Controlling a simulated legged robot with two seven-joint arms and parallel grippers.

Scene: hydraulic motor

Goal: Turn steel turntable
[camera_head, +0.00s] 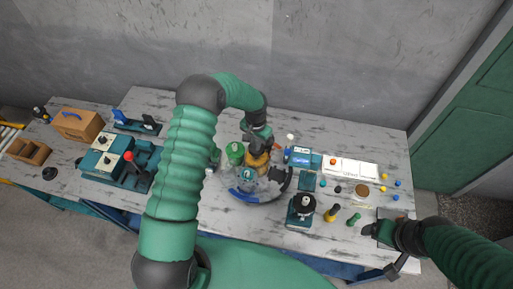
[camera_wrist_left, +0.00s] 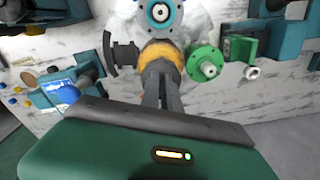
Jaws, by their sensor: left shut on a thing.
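The steel turntable (camera_head: 262,192) is a round, shiny disc on the grey workbench, partly hidden by my left arm and the parts on it. It also shows in the wrist view (camera_wrist_left: 193,22). It bears a teal hub (camera_wrist_left: 160,14), an orange-yellow part (camera_wrist_left: 161,53), a green flanged part (camera_wrist_left: 205,62), a black bracket (camera_wrist_left: 124,53) and a blue curved piece (camera_head: 243,197). My left gripper (camera_head: 257,150) reaches down at the disc's far side, its fingers shut on the orange-yellow part. My right gripper (camera_head: 384,232) is at the bench's front right; its jaws are unclear.
A teal device with a black round top (camera_head: 302,205) stands right of the turntable. Yellow and green pegs and small coloured knobs lie further right. A teal box with a red-knobbed lever (camera_head: 129,157) and wooden boxes (camera_head: 78,124) are at left.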

